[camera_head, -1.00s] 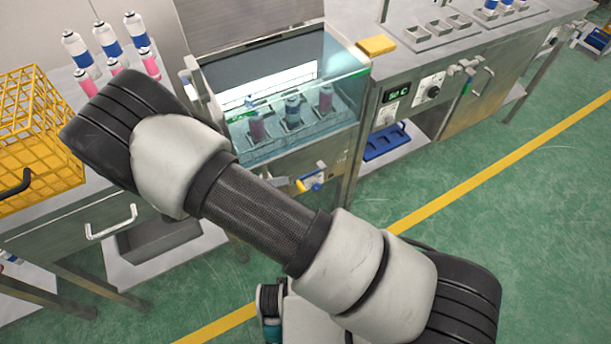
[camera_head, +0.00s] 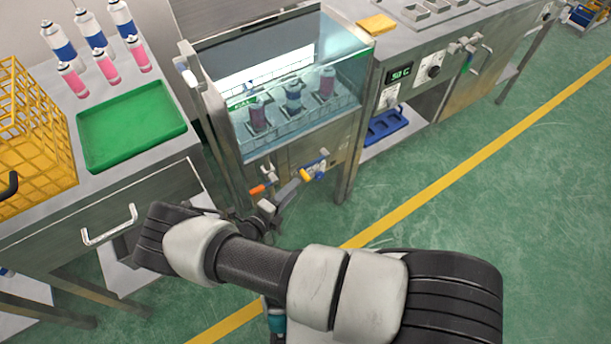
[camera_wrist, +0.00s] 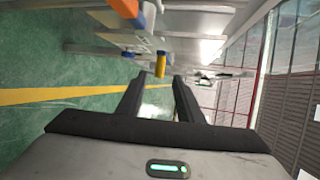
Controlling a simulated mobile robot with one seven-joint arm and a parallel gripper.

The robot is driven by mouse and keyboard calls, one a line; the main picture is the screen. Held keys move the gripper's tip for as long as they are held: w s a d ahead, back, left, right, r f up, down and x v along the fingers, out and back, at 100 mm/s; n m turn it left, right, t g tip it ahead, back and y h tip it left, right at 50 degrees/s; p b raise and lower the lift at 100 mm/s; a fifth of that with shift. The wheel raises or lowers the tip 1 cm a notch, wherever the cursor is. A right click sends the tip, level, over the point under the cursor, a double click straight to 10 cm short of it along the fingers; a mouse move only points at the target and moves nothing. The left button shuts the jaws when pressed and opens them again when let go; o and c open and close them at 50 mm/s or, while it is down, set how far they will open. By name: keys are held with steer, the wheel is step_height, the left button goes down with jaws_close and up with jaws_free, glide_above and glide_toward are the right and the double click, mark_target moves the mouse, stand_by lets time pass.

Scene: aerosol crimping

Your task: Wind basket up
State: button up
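The wire basket (camera_head: 297,129) sits inside the glass-walled tank (camera_head: 352,92) and holds pink and blue cans (camera_head: 293,97). I cannot tell its exact height. On the tank's steel front are an orange grip (camera_head: 257,188) on a small crank, and a valve-like fitting with a yellow part (camera_head: 306,175) and a blue part (camera_head: 324,154). My gripper (camera_head: 288,190) is at the tank front, low and near these fittings. In the wrist view my gripper (camera_wrist: 157,84) is open and empty. The yellow part (camera_wrist: 161,66) shows beyond and between its fingertips; the orange grip (camera_wrist: 150,14) is above.
At left, a green tray (camera_head: 130,120), a yellow wire crate (camera_head: 38,150) and several spray cans (camera_head: 95,35) stand on a steel bench. A steel counter with a 50 C display (camera_head: 401,74) adjoins the tank at right. The green floor (camera_head: 480,190) in front is clear.

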mark_target(306, 174)
steer(key=x, duration=0.8)
steer(key=shift+w+d+b, duration=0.2)
steer(key=shift+b, duration=0.1)
jaws_close()
